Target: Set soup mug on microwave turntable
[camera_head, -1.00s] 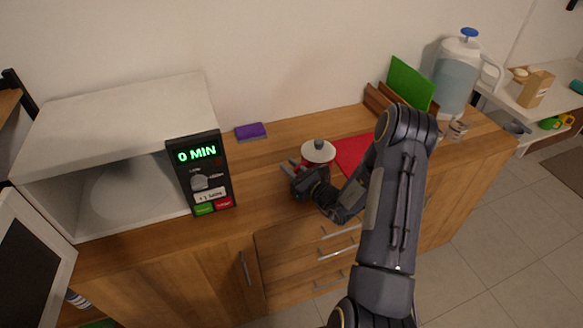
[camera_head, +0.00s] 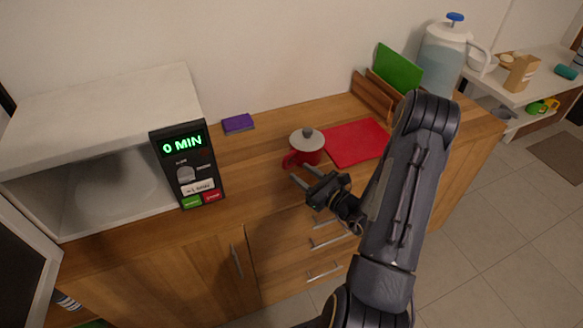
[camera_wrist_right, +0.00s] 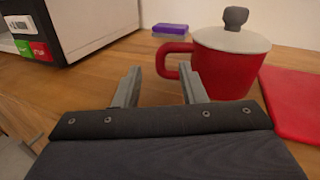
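The red soup mug (camera_head: 308,153) stands upright on the wooden counter with a pale lid and a dark knob. Its handle points left in the right wrist view, where the mug (camera_wrist_right: 226,75) is just beyond my fingers. My right gripper (camera_head: 306,178) is open and empty in front of the mug, its fingertips (camera_wrist_right: 160,80) apart and near the handle; I cannot tell whether they touch it. The microwave (camera_head: 105,150) is at the left with its door (camera_head: 28,262) open. The turntable (camera_head: 118,185) shows dimly inside. My left gripper is out of view.
A purple sponge (camera_head: 238,124) lies behind, between microwave and mug. A red cutting board (camera_head: 356,142) lies right of the mug. A wooden rack with a green board (camera_head: 404,76) and a water dispenser (camera_head: 441,62) stand further right. Counter between microwave and mug is mostly clear.

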